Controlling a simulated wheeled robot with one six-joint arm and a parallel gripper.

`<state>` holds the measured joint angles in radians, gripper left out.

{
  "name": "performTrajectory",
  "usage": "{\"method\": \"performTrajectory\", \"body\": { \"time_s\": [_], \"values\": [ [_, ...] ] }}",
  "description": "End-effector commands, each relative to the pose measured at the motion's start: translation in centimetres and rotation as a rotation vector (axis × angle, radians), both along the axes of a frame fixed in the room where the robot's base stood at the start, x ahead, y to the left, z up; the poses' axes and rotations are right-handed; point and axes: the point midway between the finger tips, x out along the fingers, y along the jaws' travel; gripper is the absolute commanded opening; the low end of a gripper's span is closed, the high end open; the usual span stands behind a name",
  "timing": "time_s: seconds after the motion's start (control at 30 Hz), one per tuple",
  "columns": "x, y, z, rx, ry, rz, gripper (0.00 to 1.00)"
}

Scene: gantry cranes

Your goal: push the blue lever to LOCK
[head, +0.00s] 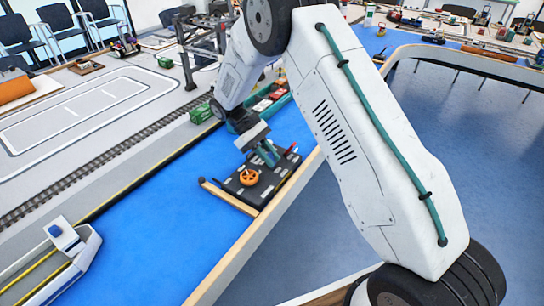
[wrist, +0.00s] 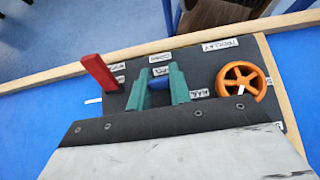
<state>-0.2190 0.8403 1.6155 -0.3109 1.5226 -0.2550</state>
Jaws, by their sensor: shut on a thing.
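The blue lever (wrist: 159,84) stands on a dark control board (wrist: 205,60) in the wrist view. Only a short blue part shows between the green fingers of my gripper (wrist: 160,86), which are closed on it from both sides. White labels lie just beyond the lever; their small print is hard to read, so I cannot tell which is LOCK. The gripper's palm hides the near part of the board. In the head view my gripper (head: 268,153) is down over the board (head: 234,188), and the lever is hidden there.
A red lever (wrist: 98,71) stands left of my fingers, and an orange handwheel (wrist: 240,80) is to the right, beside a TROLLEY label. A wooden rail (wrist: 60,73) edges the board. Blue surface (head: 165,225) is open at the front left; a green container (head: 200,113) stands beyond.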

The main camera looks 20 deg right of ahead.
Motion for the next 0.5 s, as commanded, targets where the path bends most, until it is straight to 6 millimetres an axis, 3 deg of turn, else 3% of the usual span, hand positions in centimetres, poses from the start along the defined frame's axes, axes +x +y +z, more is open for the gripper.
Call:
{"method": "performTrajectory", "body": {
  "time_s": [0.5],
  "values": [
    [0.50,0.23,-0.11,-0.069,0.089,0.001,0.00]
  ]
}}
